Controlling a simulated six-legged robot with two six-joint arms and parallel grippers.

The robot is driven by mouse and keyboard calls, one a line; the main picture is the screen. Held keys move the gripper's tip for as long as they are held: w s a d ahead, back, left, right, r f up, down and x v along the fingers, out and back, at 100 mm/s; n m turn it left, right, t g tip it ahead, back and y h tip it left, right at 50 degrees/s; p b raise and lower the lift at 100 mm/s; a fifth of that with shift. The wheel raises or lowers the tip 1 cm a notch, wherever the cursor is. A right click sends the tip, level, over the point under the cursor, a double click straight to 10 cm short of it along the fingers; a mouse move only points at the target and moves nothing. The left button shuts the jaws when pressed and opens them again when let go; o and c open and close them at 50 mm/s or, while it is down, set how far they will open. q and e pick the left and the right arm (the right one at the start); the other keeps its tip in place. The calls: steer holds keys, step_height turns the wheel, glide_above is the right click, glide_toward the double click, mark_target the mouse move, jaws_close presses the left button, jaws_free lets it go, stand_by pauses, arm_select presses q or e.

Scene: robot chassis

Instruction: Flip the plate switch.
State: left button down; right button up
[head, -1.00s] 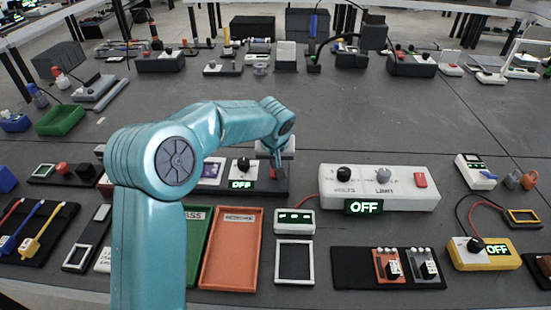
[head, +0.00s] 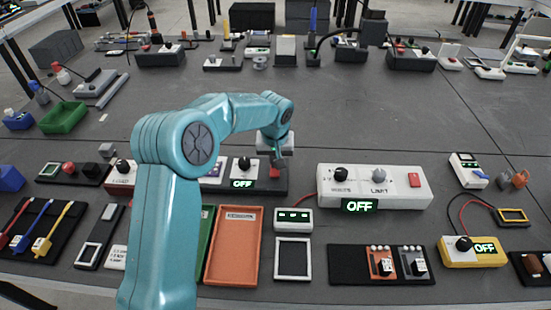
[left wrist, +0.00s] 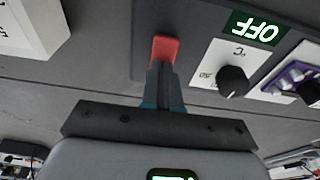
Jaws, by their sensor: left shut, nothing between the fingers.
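The plate unit is a dark base (head: 262,188) with a white dial panel (head: 241,167) and a green display (head: 242,184) that reads OFF. The display also shows upside down in the left wrist view (left wrist: 256,29). Its red switch (left wrist: 166,48) stands at the end of my left gripper (left wrist: 161,70). The gripper's fingers are shut and empty, with their tips at or against the switch; I cannot tell if they touch. In the head view the left gripper (head: 279,161) is over the right part of the plate unit, partly hiding the switch.
A white power unit (head: 400,185), also reading OFF, stands just right of the plate unit. An orange tray (head: 233,246), a small white meter (head: 294,219) and a white frame (head: 278,260) lie in front. Open grey bench (head: 340,115) stretches behind.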

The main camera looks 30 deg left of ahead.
mark_target(274, 172)
arm_select(q)
steer(key=shift+s+d+f, duration=0.45)
steer(key=shift+s+f, duration=0.15)
steer(key=shift+s, duration=0.15)
arm_select(e)
steer(key=shift+f, duration=0.45)
arm_select(q)
steer(key=shift+r, duration=0.1)
arm_select(e)
steer(key=shift+r, duration=0.1)
arm_select(q)
steer(key=shift+r, duration=0.35)
step_height(274, 172, up, 4)
steer(key=shift+a+f+p, duration=0.15)
steer(key=shift+f+p, duration=0.1)
steer(key=shift+p, duration=0.95)
step_height(274, 172, up, 10)
steer(key=s+d, duration=0.2)
steer(key=s, duration=0.1)
arm_select(e)
steer(key=shift+v, duration=1.2)
arm_select(q)
steer(key=shift+w, duration=0.1)
arm_select(e)
steer(key=shift+d, duration=0.1)
